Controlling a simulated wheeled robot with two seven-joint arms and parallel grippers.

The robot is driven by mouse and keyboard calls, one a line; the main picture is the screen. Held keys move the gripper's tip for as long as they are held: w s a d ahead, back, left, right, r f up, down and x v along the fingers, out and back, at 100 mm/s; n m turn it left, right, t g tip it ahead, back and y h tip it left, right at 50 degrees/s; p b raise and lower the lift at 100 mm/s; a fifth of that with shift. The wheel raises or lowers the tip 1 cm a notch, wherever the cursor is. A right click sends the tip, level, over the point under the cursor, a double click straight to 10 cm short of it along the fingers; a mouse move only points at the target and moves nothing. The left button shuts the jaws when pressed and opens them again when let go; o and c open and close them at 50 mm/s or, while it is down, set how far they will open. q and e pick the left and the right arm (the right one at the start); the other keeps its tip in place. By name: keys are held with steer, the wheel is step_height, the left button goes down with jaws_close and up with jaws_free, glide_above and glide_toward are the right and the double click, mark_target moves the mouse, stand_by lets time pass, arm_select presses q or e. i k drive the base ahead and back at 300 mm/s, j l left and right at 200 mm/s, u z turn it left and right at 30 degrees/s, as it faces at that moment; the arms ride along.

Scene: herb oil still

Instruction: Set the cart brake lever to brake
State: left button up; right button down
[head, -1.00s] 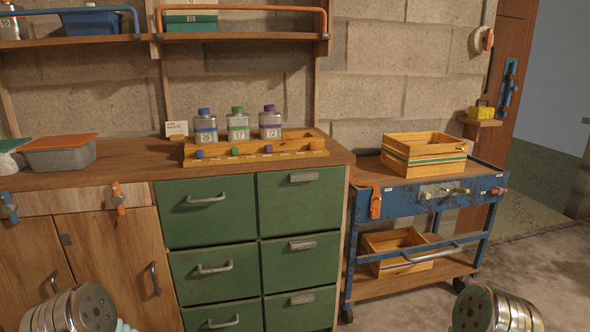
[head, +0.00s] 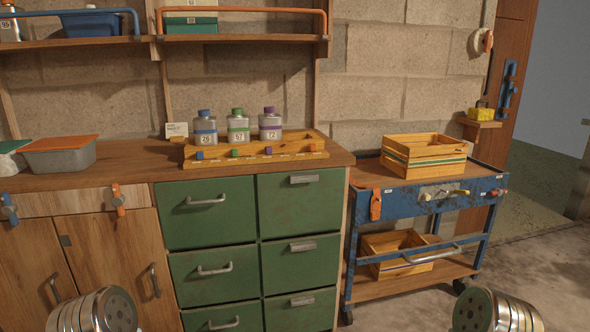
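The blue cart (head: 405,203) stands at the right, next to the green drawers. Its front face carries a pale plate with a small yellow-tipped lever (head: 461,192) pointing right. A red knob (head: 497,192) sits near the right end of that face. An orange handle (head: 376,204) hangs at the left end. I cannot tell which of these is the brake lever, and any markings are too small to read. Only rounded metal parts of my two arms show at the bottom edge; neither gripper is in view, and nothing of mine touches the cart.
A wooden crate (head: 424,161) stands on the cart top and another (head: 397,245) on its lower shelf. The green drawer unit (head: 207,213) stands left of the cart. Floor in front of the cart looks clear.

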mark_target(498, 192)
steer(key=z, duration=1.3)
steer(key=i+l, duration=0.15)
steer(key=i, duration=0.55)
steer(key=i+l, duration=0.15)
steer(key=i, duration=0.55)
steer(key=i+l, duration=0.15)
steer(key=i, duration=0.5)
